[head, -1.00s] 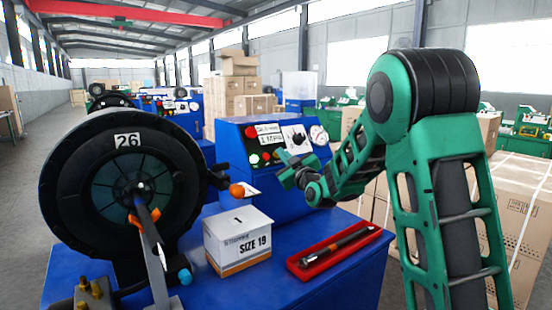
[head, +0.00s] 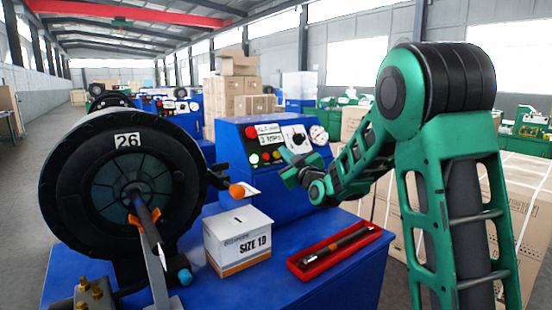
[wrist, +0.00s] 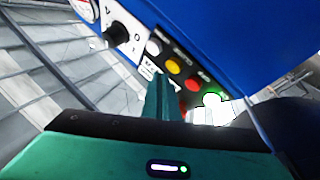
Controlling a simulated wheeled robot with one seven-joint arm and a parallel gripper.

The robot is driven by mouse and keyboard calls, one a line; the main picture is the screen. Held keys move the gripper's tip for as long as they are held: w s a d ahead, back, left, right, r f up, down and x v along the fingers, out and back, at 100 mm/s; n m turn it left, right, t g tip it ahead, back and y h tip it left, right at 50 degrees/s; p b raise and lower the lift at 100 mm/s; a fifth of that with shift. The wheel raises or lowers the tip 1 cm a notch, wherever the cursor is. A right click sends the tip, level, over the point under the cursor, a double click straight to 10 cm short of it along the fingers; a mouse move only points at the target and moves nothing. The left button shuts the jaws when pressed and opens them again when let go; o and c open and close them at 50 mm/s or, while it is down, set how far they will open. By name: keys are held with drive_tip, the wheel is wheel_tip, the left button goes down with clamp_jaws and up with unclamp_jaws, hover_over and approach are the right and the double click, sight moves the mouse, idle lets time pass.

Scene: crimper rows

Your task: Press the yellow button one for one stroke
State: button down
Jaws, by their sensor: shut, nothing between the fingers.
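A green lit button (wrist: 211,99) ends the row. My gripper (wrist: 160,78) is shut and empty, its fingertips close to the panel beside the yellow button. I cannot tell whether they touch it. In the head view my gripper (head: 285,153) is at the lower right of the panel's button row.
A black knob (wrist: 117,33) and a round gauge (head: 319,135) are on the panel. The crimper head (head: 75,200) marked 26 stands at left. A SIZE 19 box (head: 228,245) and a red tray (head: 310,262) with a dark tool lie on the blue bench.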

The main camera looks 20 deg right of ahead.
drive_tip(key=s+r, duration=0.1)
drive_tip(key=s, duration=0.1)
drive_tip(key=s+d+r, duration=0.1)
drive_tip(key=s, duration=0.1)
drive_tip(key=shift+d+r, duration=0.15)
drive_tip(key=shift+r, duration=0.25)
idle(1.5)
drive_tip(key=s+d+f+m+g+h, duration=0.1)
drive_tip(key=s+d+f+m+g, duration=0.2)
drive_tip(key=s+d+f+g, duration=0.5)
drive_tip(key=s+d+f+m+g+h, duration=0.1)
drive_tip(key=s+f+m+g+h, duration=0.15)
drive_tip(key=s+f, duration=0.9)
drive_tip(key=s+f+m+g+y, duration=0.1)
drive_tip(key=s+m+g, duration=0.3)
drive_tip(key=s, duration=1.1)
drive_tip(key=s+f+m+g+y, duration=0.1)
drive_tip(key=s+g, duration=0.4)
drive_tip(key=s, duration=1.1)
drive_tip(key=a+f+m, duration=0.1)
drive_tip(key=m, duration=0.1)
drive_tip(key=shift+f+m+g, duration=0.25)
drive_tip(key=shift+m+g, duration=0.1)
